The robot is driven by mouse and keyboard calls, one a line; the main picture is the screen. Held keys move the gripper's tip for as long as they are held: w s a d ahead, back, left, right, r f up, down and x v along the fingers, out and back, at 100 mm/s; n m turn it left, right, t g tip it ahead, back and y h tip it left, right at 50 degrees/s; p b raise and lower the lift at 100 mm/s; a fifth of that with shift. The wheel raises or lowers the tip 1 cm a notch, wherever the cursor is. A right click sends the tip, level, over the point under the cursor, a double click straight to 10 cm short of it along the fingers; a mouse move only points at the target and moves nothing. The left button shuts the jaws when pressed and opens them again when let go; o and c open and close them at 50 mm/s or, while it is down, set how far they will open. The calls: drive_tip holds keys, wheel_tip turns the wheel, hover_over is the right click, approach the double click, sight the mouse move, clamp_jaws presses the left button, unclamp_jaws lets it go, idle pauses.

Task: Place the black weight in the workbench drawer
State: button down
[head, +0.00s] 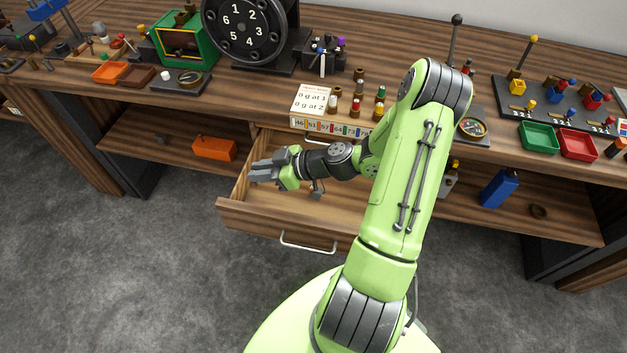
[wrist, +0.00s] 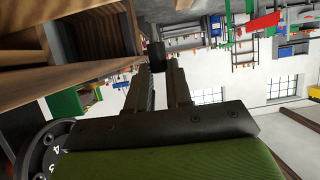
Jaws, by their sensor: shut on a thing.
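The workbench drawer (head: 335,204) is pulled out in the head view, with a metal handle on its front. I cannot make out the weight in the head view. Whether the gripper is above or below the drawer's rim is hard to tell.
The benchtop above holds a black numbered dial (head: 243,27), a note card (head: 311,99) and several coloured weights. A compass (head: 472,127) and green tray (head: 538,136) stand to the right. An orange box (head: 214,148) and blue bottle (head: 499,188) are on the lower shelf.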

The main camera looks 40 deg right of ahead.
drive_tip(key=s+d+f+m+t+h+b, duration=0.1)
drive_tip(key=d+m+h, duration=0.2)
drive_tip(key=d, duration=0.3)
drive_tip(key=s+d+m+t+h+b, duration=0.2)
drive_tip(key=d, duration=0.4)
drive_tip(key=m+h+b, duration=0.2)
drive_tip(key=m+h, duration=0.2)
drive_tip(key=h, duration=0.1)
hover_over(337, 194)
wheel_tip(337, 194, down, 13)
drive_tip(key=b, duration=0.4)
drive_tip(key=shift+d+f, duration=0.1)
drive_tip(key=w+d, duration=0.1)
drive_tip(key=d, duration=0.1)
drive_tip(key=w+d, duration=0.4)
drive_tip(key=shift+w+d, duration=0.1)
drive_tip(key=shift+d, duration=0.2)
drive_tip(key=shift+f+b, duration=0.3)
drive_tip(key=shift+f, duration=0.15)
drive_tip(key=shift+a, duration=0.1)
drive_tip(key=shift+f, duration=0.2)
drive_tip(key=c, duration=1)
unclamp_jaws()
drive_tip(key=shift+c, duration=0.2)
